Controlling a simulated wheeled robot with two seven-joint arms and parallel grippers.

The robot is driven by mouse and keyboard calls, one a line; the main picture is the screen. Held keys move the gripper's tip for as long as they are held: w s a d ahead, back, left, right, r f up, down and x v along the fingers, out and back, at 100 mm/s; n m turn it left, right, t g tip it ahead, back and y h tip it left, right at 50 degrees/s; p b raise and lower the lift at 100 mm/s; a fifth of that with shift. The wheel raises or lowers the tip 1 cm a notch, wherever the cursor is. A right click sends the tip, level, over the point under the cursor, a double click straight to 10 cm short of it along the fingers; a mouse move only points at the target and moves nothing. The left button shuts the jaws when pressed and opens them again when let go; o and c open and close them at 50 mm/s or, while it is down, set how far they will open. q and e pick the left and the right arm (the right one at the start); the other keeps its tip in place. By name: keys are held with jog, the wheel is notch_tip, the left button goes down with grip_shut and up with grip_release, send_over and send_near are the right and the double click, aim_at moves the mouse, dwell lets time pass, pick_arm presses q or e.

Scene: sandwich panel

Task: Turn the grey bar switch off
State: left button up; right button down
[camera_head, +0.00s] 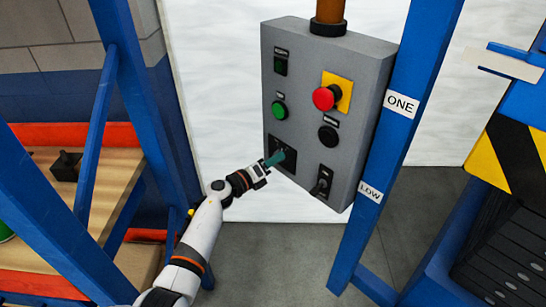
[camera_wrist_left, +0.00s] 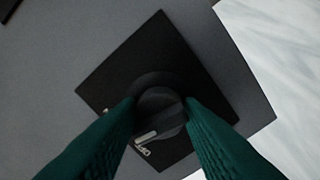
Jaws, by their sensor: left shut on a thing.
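The grey control panel (camera_head: 310,110) hangs upright in the head view. The grey bar switch is a dark round knob with a raised bar on a black square plate (camera_head: 289,151) at its lower left. In the left wrist view the knob (camera_wrist_left: 158,98) is in the middle of its plate (camera_wrist_left: 160,40), with a pale mark at its lower edge. My left gripper (camera_head: 276,159) reaches it from the lower left. Its green fingers (camera_wrist_left: 160,108) are shut on the knob, one on each side. In the head view the fingers partly hide the switch. My right gripper is not in view.
Another black switch (camera_head: 321,182) is at the panel's lower right. Above are a red mushroom button (camera_head: 324,98) on yellow, a green button (camera_head: 279,109) and a black button (camera_head: 328,134). Blue posts (camera_head: 385,150) stand right of the panel and left of my arm.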

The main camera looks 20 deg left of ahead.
pick_arm(q)
jog(key=shift+n+p, duration=1.65)
jog(key=shift+n, duration=2.15)
jog(key=o, duration=1)
jog(key=shift+c, duration=0.2)
